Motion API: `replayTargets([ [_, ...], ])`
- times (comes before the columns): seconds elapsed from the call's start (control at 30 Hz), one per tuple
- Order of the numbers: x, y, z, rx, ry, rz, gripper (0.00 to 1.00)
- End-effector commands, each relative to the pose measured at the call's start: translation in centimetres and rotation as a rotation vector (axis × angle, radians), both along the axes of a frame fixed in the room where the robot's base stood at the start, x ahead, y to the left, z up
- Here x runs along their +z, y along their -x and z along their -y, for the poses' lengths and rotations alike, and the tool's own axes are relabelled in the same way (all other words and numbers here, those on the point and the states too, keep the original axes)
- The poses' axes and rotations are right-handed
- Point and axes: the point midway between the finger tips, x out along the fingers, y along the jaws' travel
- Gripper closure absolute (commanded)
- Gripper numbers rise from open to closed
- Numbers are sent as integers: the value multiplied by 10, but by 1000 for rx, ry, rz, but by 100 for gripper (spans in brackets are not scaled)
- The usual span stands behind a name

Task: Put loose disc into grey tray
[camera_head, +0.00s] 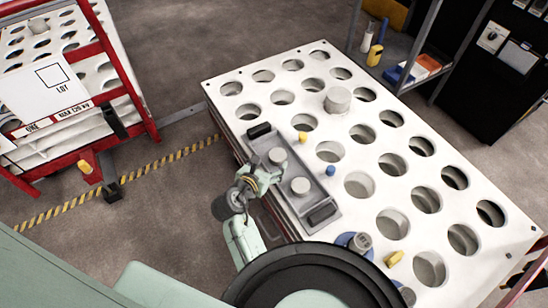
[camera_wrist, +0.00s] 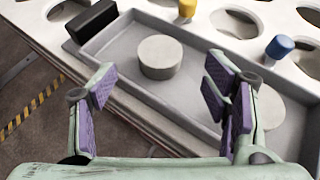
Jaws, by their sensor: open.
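The grey tray (camera_head: 318,199) with black end handles lies on the near left part of the white table. Two pale discs sit in it: the far disc (camera_head: 278,155) and the near disc (camera_head: 300,186). A third pale disc (camera_head: 338,99) stands on the table top among the holes, outside the tray. My gripper (camera_head: 262,176) is open and empty at the tray's near long side. In the wrist view, the far disc (camera_wrist: 160,56) shows ahead between my open fingers (camera_wrist: 160,100); the near disc (camera_wrist: 272,108) is partly hidden behind the right finger.
The white table (camera_head: 238,92) has rows of round holes. A yellow peg (camera_head: 302,137) and a blue peg (camera_head: 331,170) stand beyond the tray. A blue-based item (camera_head: 357,242) is at the near edge. A red-framed cart (camera_head: 97,100) stands left; shelves (camera_head: 404,74) stand at the back right.

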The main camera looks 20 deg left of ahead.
Motion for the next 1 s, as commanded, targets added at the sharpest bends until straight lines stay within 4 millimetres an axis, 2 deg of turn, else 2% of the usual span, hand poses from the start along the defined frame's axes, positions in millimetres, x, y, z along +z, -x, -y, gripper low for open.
replayTargets([
  [0.1,11,21,-2,3,-1,0,31],
  [0.3,22,41,-3,0,1,0,31],
  [0.6,25,45,-3,0,-1,1,31],
  [0.7,35,41,-16,5,-69,16,31],
  [0.77,52,36,-36,15,-185,37,31],
  [0.87,105,26,-88,46,-509,81,31],
  [0.9,134,24,-113,70,-676,93,31],
  [0.97,186,24,-147,110,-942,99,31],
  [1.0,222,28,-167,146,-1119,91,31],
])
